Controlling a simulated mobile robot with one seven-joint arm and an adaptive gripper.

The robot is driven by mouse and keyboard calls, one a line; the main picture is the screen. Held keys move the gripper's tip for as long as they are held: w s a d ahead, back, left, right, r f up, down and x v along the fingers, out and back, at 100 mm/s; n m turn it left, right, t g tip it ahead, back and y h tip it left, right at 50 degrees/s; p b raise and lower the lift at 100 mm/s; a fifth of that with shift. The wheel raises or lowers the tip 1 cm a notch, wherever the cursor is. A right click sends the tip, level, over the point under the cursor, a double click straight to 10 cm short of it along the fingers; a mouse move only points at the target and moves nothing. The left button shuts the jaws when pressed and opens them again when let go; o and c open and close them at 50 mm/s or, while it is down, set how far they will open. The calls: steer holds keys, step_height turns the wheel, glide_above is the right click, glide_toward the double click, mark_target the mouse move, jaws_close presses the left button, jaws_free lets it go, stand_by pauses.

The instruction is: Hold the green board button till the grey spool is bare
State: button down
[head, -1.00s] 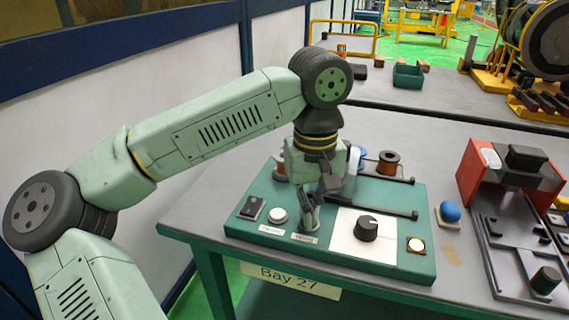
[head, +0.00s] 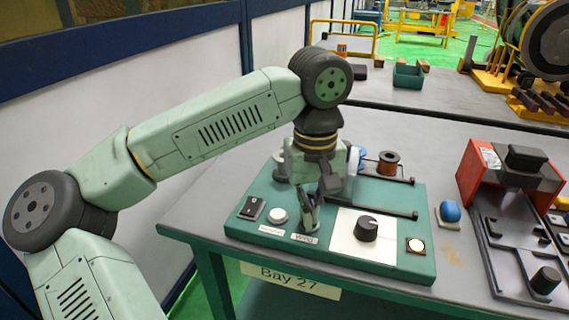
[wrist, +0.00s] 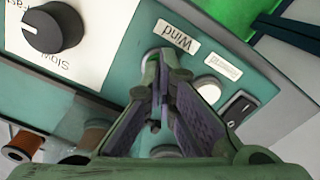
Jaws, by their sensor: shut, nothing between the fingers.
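The green board (head: 400,262) lies on the table with its controls along the front edge. The grey spool (head: 280,172) stands at the board's back left, partly behind my arm; its visible part looks pale grey, with no copper showing. My gripper (head: 309,226) is shut and empty, pointing down with its fingertips at the button position by the "Wind" label (head: 304,238). In the wrist view the fingertips (wrist: 163,62) cover most of that button, with only a pale rim (wrist: 152,56) showing. I cannot see the button's green or how far it is pressed.
A white button (head: 277,216) and a black rocker switch (head: 251,208) sit left of my gripper. A copper spool (head: 388,162) stands behind; a blue dome (head: 450,211) is beside the board.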

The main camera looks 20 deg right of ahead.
steer(key=shift+r+p, duration=2.45)
steer(key=shift+r, duration=1.05)
